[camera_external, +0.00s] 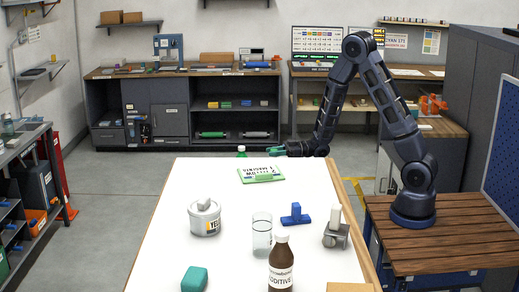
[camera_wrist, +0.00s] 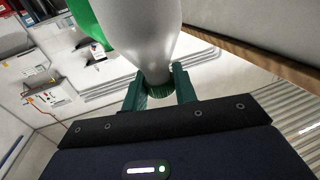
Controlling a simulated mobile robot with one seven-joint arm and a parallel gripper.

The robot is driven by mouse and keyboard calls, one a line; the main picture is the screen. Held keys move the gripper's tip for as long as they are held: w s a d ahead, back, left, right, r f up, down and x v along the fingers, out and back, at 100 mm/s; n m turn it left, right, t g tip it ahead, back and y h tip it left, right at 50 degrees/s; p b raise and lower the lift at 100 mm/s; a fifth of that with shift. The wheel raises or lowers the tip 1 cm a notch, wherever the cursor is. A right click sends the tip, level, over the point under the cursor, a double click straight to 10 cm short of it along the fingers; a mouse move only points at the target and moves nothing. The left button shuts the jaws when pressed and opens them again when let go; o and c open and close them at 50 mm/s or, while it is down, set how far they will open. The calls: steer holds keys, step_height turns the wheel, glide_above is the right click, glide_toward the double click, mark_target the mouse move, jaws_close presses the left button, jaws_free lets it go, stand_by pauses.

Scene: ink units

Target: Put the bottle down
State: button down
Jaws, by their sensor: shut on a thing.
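My gripper (camera_wrist: 158,95) has teal fingers, which are shut on the narrow dark green end of a pale grey-white bottle (camera_wrist: 150,30) in the wrist view. The bottle's body widens away from the fingers and runs out of the top of that view. In the outside view my gripper (camera_external: 284,150) is at the far edge of the white table (camera_external: 170,245), pointing left. Whether the held bottle touches anything is not clear.
On the table are a green card (camera_external: 262,174), a labelled tin (camera_external: 205,222), a clear glass (camera_external: 262,238), a brown bottle (camera_external: 281,272), a teal block (camera_external: 194,279), a blue block (camera_external: 296,216) and a grey metal piece (camera_external: 336,238). The table's left side is mostly clear.

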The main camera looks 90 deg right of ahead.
steer(key=shift+f, duration=1.75)
steer(key=c, duration=1.1)
jaws_free()
